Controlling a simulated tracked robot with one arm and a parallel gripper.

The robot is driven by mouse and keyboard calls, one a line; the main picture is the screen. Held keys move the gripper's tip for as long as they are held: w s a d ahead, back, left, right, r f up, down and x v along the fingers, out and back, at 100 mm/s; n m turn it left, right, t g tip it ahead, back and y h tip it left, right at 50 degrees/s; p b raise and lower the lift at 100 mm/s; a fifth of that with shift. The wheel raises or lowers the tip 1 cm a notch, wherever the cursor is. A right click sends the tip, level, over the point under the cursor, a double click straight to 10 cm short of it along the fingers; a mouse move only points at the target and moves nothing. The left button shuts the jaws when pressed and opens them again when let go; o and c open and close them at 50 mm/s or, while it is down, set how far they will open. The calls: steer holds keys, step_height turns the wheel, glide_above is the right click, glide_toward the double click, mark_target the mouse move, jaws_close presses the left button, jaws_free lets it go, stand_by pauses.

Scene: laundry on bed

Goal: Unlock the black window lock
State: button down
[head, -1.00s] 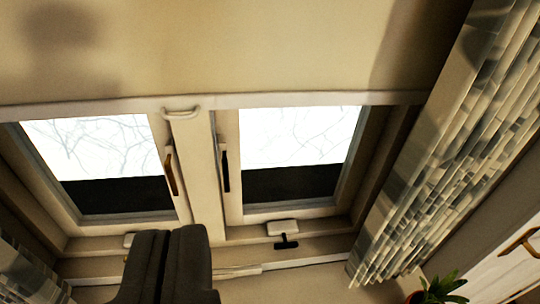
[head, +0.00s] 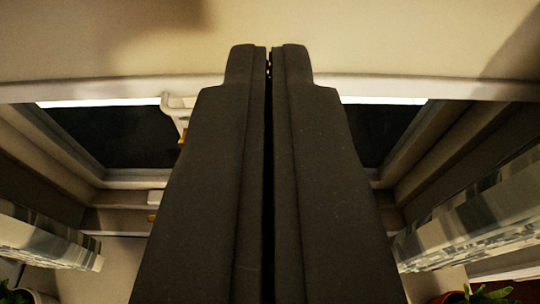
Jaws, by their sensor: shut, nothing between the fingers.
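My gripper (head: 267,62) fills the middle of the view, pointing up the picture. Its two dark fingers lie side by side with only a thin dark line between them, shut and empty. The black window lock is not visible; the fingers cover the central post and the inner edges of both windows. The left window (head: 115,138) and the right window (head: 385,135) show on either side of the fingers. A bit of a gold-brown handle (head: 183,137) shows just left of the fingers. I cannot tell whether the fingers touch anything.
A pale bracket (head: 177,106) projects at the upper frame left of the fingers. A small white fitting (head: 157,197) sits below the left window. Curtains hang at the left (head: 48,240) and right (head: 470,215). A plant (head: 482,296) stands at the lower right.

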steer(key=w+d+f+m+g+y+b, duration=0.1)
steer(key=w+f+y, duration=0.3)
steer(key=f, duration=0.7)
steer(key=w+d+f+m+g+y+b, duration=0.1)
steer(key=w+d+f+m+y, duration=0.3)
steer(key=f, duration=0.8)
steer(key=w+d+f+m+g+y+b, duration=0.1)
steer(key=w+d+f+m+g+y, duration=0.1)
steer(key=f+y, duration=0.4)
step_height(320, 180, down, 6)
steer(key=shift+w+d+r+m, duration=0.1)
steer(key=shift+w+d+m, duration=0.35)
steer(key=shift+w, duration=0.65)
steer(key=x, duration=1)
steer(key=shift+a, duration=0.15)
steer(key=shift+s+r+p, duration=0.1)
steer(key=shift+r+p, duration=0.05)
steer(key=shift+p, duration=0.2)
